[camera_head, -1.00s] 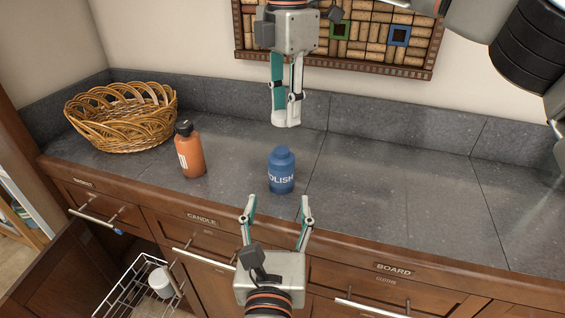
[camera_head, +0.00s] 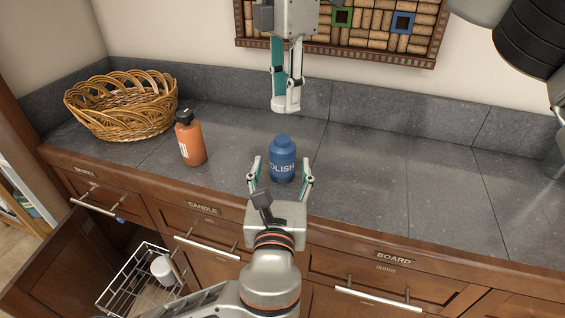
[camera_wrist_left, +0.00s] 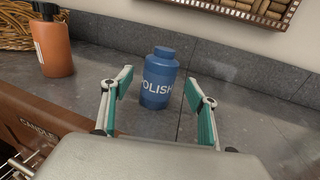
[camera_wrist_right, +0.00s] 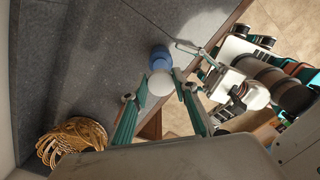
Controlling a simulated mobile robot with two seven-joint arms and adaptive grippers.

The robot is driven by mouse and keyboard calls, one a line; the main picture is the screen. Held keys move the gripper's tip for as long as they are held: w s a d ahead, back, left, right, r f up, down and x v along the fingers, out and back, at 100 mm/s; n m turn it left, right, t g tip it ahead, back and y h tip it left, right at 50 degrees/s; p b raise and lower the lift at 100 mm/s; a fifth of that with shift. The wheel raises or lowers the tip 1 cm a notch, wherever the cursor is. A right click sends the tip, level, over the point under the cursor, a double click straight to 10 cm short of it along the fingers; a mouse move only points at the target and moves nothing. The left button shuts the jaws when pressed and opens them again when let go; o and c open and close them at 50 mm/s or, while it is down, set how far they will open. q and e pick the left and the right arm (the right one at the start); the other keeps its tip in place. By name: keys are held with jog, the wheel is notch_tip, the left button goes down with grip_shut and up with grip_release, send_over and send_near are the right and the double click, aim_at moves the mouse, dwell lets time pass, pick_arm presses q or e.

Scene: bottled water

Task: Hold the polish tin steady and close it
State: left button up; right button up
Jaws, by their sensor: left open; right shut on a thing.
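The polish tin (camera_head: 283,166), a blue bottle-shaped container with white lettering, stands upright on the grey counter. It also shows in the left wrist view (camera_wrist_left: 158,84) and the right wrist view (camera_wrist_right: 160,58). My left gripper (camera_head: 281,176) is open at the counter's front edge, its fingers to either side of the tin with gaps; I cannot tell how far they reach around it. My right gripper (camera_head: 286,104) points down above and behind the tin, shut on a pale round piece (camera_wrist_right: 160,82), which looks like the lid. The tin and this piece are apart.
An orange bottle (camera_head: 190,143) with a dark top stands left of the tin. A wicker basket (camera_head: 120,115) sits at the back left. A cork board (camera_head: 350,30) hangs on the wall. The counter (camera_head: 430,190) right of the tin is clear.

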pick_arm(q)
jog(key=shift+w+d, duration=0.15)
jog(key=shift+w, duration=2.25)
jog(key=shift+c, duration=0.4)
grip_shut()
pick_arm(e)
send_over(285, 138)
jog(key=shift+w+f, duration=0.1)
jog(key=shift+f, duration=2.4)
jog(key=shift+f, duration=0.1)
jog(key=shift+f, duration=0.8)
jog(key=shift+f, duration=0.55)
